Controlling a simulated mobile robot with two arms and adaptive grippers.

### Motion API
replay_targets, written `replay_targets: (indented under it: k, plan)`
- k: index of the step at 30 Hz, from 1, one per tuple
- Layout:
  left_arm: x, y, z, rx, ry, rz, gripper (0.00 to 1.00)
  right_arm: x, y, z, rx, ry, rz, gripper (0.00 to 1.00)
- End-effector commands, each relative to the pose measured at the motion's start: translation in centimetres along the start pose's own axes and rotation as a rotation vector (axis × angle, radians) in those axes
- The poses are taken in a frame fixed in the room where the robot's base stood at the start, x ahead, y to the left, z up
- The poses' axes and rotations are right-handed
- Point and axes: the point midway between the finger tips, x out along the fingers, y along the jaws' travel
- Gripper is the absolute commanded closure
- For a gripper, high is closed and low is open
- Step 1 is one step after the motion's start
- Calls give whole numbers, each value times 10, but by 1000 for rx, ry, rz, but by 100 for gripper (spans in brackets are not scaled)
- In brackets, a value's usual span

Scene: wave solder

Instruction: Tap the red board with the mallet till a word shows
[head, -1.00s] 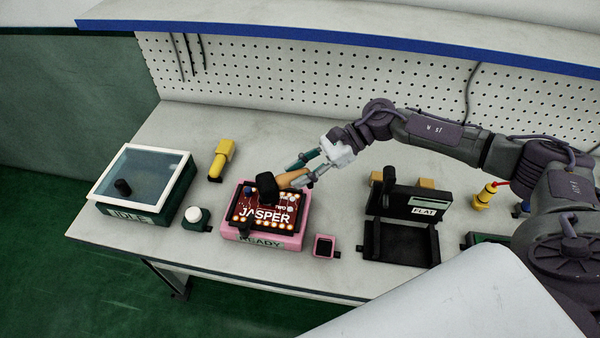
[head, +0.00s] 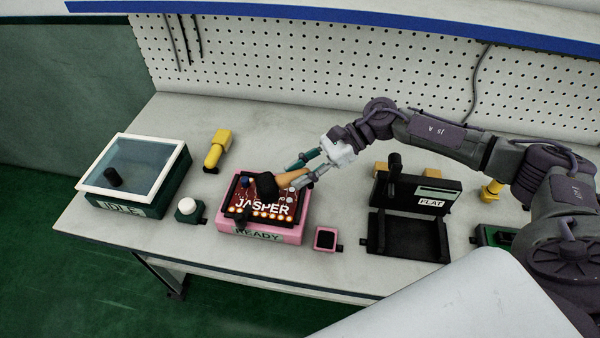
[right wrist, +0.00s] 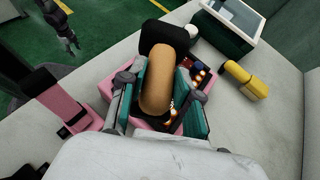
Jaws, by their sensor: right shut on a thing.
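The red board (head: 246,202) lies in a pink fixture (head: 233,227) labelled READY. White letters JASPER show on it, with glowing dots along its front edge. My right gripper (head: 304,173) is shut on the mallet's wooden handle (head: 288,178). The black mallet head (head: 266,186) is over the back middle of the board and hides part of it; I cannot tell whether it touches. In the right wrist view the handle (right wrist: 157,82) is between the fingers, with the head (right wrist: 168,35) beyond. A dark gripper (right wrist: 67,38), apparently my left, hangs over the floor there, its fingers too small to judge.
Left are a glass-lidded green box (head: 137,165) marked IDLE, a white button (head: 187,205) and a yellow tool (head: 217,150). Right are a small pink-rimmed pad (head: 326,238) and a black hinged press (head: 408,238) marked FLAT. A pegboard (head: 300,75) closes the back.

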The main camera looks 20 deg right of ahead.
Motion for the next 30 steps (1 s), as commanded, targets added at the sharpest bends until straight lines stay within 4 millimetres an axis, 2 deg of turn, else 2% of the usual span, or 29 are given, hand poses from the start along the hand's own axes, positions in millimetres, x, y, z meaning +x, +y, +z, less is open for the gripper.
replay_targets:
  k: [8,14,15,16,22,30]
  plan:
    - [5,0,1,0,0,0,49,2,0,-4,1,0,0,100]
    - [41,-1,4,0,-1,-1,49,19,0,-35,2,-1,0,100]
    - [41,-1,4,0,-1,-2,49,19,0,-34,0,-2,-1,100]
    - [34,-1,4,0,-2,-2,49,15,-1,-28,0,-1,-2,100]
    - [24,-2,4,-1,-2,-3,49,8,0,-16,1,1,-2,100]
    - [5,-3,1,-2,0,-4,49,-11,0,20,0,0,-2,100]
